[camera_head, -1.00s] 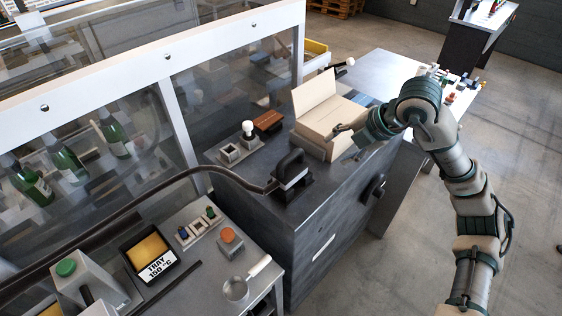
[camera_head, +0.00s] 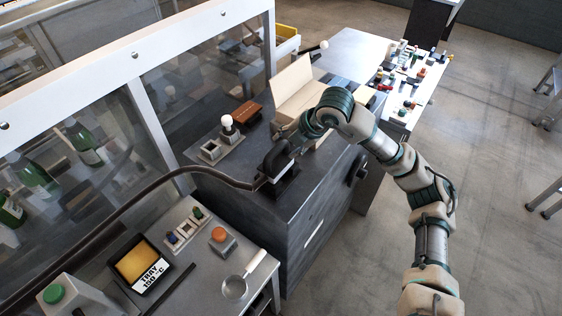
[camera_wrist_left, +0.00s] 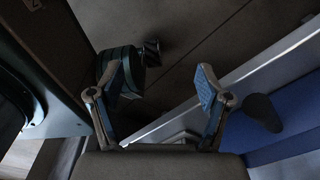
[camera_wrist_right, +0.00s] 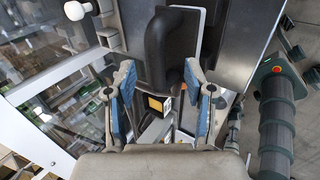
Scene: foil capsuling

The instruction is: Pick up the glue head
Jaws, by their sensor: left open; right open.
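The glue head (camera_head: 280,166), a black looped handle on a block with a dark hose, stands on the dark cabinet. My right gripper (camera_head: 286,135) is close above and behind it, partly hidden by my own wrist. In the right wrist view my right gripper (camera_wrist_right: 160,80) is open, and the glue head's black handle (camera_wrist_right: 162,45) lies ahead, around and beyond the fingertips. Nothing is visibly held. My left gripper (camera_wrist_left: 160,82) is open and empty in the left wrist view, and it is outside the head view.
A cardboard box (camera_head: 297,90) stands right behind the glue head. A white-knobbed fixture (camera_head: 227,124) and a brown block (camera_head: 246,113) are to its left. A front table holds a tray sign (camera_head: 146,268), an orange button (camera_head: 219,234) and a ladle (camera_head: 236,287). A glazed guard (camera_head: 190,80) runs along the left.

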